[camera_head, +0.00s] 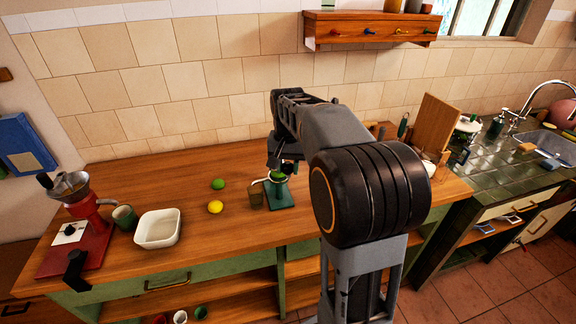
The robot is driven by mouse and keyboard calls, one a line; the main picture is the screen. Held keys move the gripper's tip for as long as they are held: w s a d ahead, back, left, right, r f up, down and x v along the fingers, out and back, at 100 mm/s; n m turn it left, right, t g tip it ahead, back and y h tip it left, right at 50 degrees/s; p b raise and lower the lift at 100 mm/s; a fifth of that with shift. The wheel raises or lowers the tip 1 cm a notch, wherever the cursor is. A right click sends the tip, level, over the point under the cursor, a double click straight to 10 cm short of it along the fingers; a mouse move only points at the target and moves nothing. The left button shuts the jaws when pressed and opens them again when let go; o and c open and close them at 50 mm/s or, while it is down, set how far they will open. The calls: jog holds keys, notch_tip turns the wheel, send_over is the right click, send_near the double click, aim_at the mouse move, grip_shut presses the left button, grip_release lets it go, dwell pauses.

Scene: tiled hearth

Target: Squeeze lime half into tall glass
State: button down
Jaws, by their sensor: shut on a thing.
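My gripper (279,170) is over the wooden counter, partly hidden by my arm, with its dark fingers close above a green press stand (280,197). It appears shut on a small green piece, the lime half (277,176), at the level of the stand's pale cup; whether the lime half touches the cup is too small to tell. A brownish see-through glass (256,196) stands upright just left of the stand. I cannot tell what is in it.
A green lime (218,184) and a yellow lemon (215,207) lie left of the glass. Further left are a white dish (158,229), a green mug (124,217) and a red machine (84,215). A cutting board (437,126) stands at right. The counter behind the lime is clear.

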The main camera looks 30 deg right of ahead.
jog(key=r+p, duration=0.2)
jog(key=p, duration=0.1)
jog(key=shift+w+r+g+p, duration=0.1)
jog(key=shift+w+g+p, duration=0.1)
jog(key=shift+g+p, duration=0.2)
jog(key=shift+w+d+r+g+p, duration=0.1)
jog(key=shift+w+r+g+p, duration=0.15)
jog(key=shift+r+p, duration=0.5)
jog(key=shift+w+f+p, duration=0.1)
jog(key=shift+f+p, duration=0.05)
jog(key=shift+p, duration=0.35)
jog(key=c, duration=0.7)
grip_release()
jog(key=shift+f+g, duration=0.1)
jog(key=shift+g, duration=0.15)
jog(key=shift+c, duration=0.2)
notch_tip(320, 180, up, 14)
jog(key=w, duration=0.2)
jog(key=shift+d+f, duration=0.15)
jog(key=shift+d, duration=0.05)
